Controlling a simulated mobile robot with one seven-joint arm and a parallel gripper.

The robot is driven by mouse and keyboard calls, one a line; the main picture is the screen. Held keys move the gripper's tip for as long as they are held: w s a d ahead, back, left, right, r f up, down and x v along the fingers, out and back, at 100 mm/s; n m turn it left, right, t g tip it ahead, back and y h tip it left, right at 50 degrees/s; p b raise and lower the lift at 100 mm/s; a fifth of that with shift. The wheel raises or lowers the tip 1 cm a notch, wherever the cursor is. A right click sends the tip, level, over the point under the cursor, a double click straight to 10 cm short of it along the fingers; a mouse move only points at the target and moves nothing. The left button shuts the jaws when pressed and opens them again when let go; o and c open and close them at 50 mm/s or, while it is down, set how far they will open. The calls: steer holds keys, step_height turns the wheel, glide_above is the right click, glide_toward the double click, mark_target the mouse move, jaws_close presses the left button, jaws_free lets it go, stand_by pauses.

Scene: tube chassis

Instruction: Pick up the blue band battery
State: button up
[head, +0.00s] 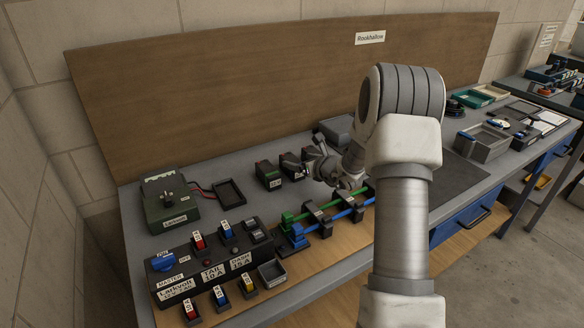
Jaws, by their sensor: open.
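Green and blue tubes (345,213) lie in dark holders just in front of my gripper. A switch panel (210,262) stands front left. A green box (168,203) and a black tray (229,194) sit back left. A wooden backboard (220,90) rises behind.

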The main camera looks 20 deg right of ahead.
mark_target(291, 159)
steer(key=shift+x, duration=2.85)
steer(key=shift+s+a, duration=0.1)
steer(key=shift+a, duration=0.1)
jaws_close()
